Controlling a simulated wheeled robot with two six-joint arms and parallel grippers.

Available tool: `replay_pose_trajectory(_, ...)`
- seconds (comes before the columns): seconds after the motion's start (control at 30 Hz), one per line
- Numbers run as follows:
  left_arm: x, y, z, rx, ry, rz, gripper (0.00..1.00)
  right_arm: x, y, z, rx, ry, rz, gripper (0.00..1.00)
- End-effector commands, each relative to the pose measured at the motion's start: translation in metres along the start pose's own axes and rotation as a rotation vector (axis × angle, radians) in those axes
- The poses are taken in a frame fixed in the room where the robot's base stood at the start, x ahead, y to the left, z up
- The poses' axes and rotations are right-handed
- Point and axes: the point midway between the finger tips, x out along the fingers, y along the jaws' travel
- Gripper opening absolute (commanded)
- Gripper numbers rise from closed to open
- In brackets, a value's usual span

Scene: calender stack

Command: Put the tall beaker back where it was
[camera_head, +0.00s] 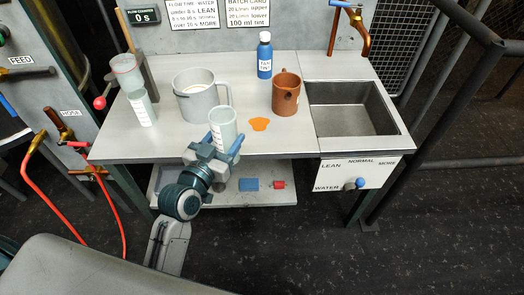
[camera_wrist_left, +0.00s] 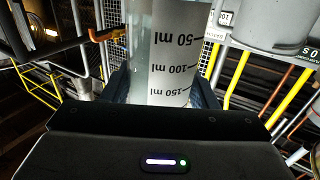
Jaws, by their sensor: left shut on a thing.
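My left gripper (camera_head: 213,150) is shut on a clear graduated beaker, taken as the tall beaker (camera_head: 222,124), at the front edge of the table. In the left wrist view the beaker (camera_wrist_left: 168,50) stands between the two fingers, its 50, 100 and 150 ml marks upside down. I cannot tell whether its base touches the tabletop. Another clear graduated beaker (camera_head: 142,108) stands on the table at the left. My right gripper is not in view.
A large grey jug (camera_head: 202,103) stands behind the held beaker. A brown jug (camera_head: 286,93), a blue bottle (camera_head: 264,56) and an orange patch (camera_head: 259,124) are to its right. A sink (camera_head: 350,110) is at the table's right. A clear vessel (camera_head: 125,70) sits on a stand at the left.

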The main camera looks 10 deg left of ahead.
Motion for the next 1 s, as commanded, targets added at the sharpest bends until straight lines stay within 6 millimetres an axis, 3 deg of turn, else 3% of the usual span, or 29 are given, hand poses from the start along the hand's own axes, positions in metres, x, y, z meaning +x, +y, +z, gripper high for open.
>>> replay_pose_trajectory(0.17, 0.005, 0.001, 0.007, 0.0, 0.002, -0.002, 0.27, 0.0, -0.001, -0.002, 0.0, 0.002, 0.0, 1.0)
replay_pose_trajectory(0.7, 0.132, -0.016, 0.017, 0.0, 0.002, -0.002, 0.27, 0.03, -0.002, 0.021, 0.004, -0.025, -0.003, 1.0)
replay_pose_trajectory(1.0, 0.159, -0.019, 0.026, -0.002, -0.002, -0.001, 0.27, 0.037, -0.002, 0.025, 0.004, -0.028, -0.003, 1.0)
